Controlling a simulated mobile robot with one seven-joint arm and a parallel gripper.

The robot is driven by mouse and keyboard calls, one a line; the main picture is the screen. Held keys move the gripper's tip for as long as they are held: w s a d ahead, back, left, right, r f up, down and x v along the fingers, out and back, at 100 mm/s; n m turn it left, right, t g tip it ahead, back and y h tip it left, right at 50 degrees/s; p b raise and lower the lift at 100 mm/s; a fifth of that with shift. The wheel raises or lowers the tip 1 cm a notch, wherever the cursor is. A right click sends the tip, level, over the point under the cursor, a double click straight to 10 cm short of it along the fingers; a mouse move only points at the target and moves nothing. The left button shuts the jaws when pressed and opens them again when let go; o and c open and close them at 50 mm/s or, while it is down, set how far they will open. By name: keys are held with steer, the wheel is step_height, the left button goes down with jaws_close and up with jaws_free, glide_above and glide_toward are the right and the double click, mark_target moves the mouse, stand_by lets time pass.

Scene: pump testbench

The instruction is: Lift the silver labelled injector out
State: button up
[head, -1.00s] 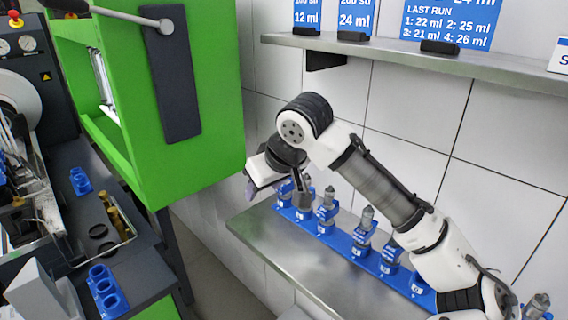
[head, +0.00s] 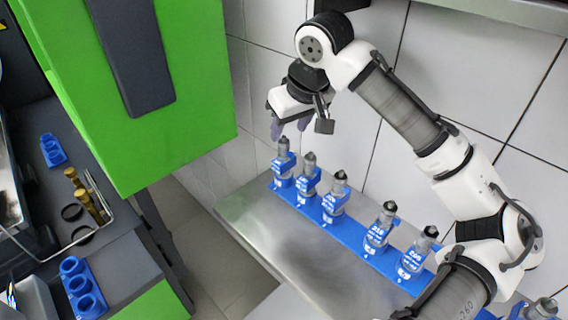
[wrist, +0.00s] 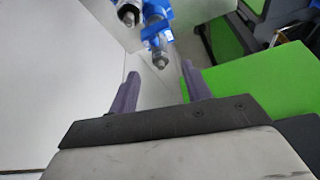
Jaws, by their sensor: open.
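Several silver injectors with blue labels stand upright in a row in a blue rack (head: 355,242). The label text is too small to tell which one is called silver. The leftmost injector (head: 284,161) stands at the rack's far end. My gripper (head: 289,128) is open and empty just above it, fingers pointing down. In the wrist view the fingertips (wrist: 160,73) are apart, with an injector tip (wrist: 161,62) in line with the gap, beyond them. A second injector (wrist: 129,15) is up and left of it.
The rack is on a steel shelf (head: 250,213) along a white tiled wall (head: 265,90). A green machine housing (head: 200,90) is to the left. A dark bench with blue holders (head: 78,285) and a wire tray (head: 107,195) is at lower left. The shelf's front strip is bare.

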mark_target(284, 137)
steer(key=b+x, duration=0.4)
steer(key=x, duration=0.1)
steer(key=shift+w+a+f, duration=0.1)
steer(key=shift+a+f, duration=0.05)
steer(key=shift+a, duration=0.05)
jaws_close()
stand_by(0.3)
